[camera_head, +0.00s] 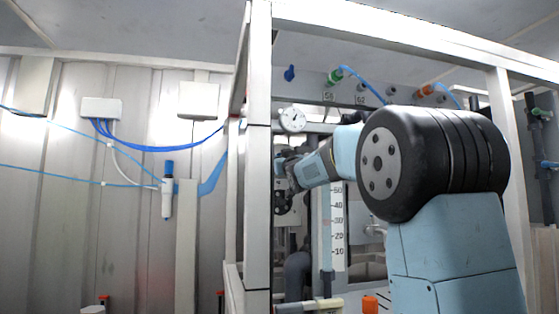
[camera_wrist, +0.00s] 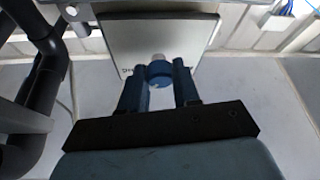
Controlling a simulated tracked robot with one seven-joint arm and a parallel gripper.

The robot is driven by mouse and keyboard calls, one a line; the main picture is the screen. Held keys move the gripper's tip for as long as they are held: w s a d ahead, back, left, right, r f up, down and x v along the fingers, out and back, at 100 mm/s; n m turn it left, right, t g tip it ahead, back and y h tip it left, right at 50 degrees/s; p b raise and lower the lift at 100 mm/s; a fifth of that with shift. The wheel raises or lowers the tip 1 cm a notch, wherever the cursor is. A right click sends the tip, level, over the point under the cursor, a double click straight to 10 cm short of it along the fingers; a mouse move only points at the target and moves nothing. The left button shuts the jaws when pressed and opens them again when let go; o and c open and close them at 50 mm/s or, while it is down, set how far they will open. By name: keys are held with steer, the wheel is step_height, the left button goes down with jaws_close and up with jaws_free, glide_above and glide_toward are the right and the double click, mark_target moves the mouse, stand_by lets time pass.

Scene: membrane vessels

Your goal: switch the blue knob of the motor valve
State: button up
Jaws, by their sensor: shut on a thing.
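The blue knob (camera_wrist: 159,73) of the motor valve shows in the wrist view. It sits on the front of a pale grey box (camera_wrist: 120,40), the valve's housing. My gripper (camera_wrist: 158,80) has its two dark blue fingers on either side of the knob and is shut on it. In the head view my arm reaches left into the frame, and my gripper (camera_head: 282,180) is small and partly hidden among the fittings there. I cannot make out the knob in the head view.
White frame posts (camera_head: 258,150) stand close left of my arm. Dark pipes (camera_wrist: 45,80) run down the left of the wrist view. A round gauge (camera_head: 292,119) hangs above my wrist. A scale (camera_head: 338,225) stands below it. Open floor (camera_wrist: 245,90) lies right of the box.

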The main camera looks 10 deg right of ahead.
steer(key=shift+n, duration=0.3)
steer(key=shift+n+g+y, duration=0.6)
steer(key=shift+n+y, duration=0.45)
steer(key=shift+n, duration=1.2)
steer(key=shift+n+g+y, duration=0.6)
steer(key=shift+n+y, duration=0.45)
steer(key=shift+n, duration=1.5)
steer(key=o, duration=1.1)
steer(key=shift+c, duration=0.2)
steer(key=shift+s+d, duration=0.1)
steer(key=v, duration=1.3)
steer(key=shift+s, duration=0.25)
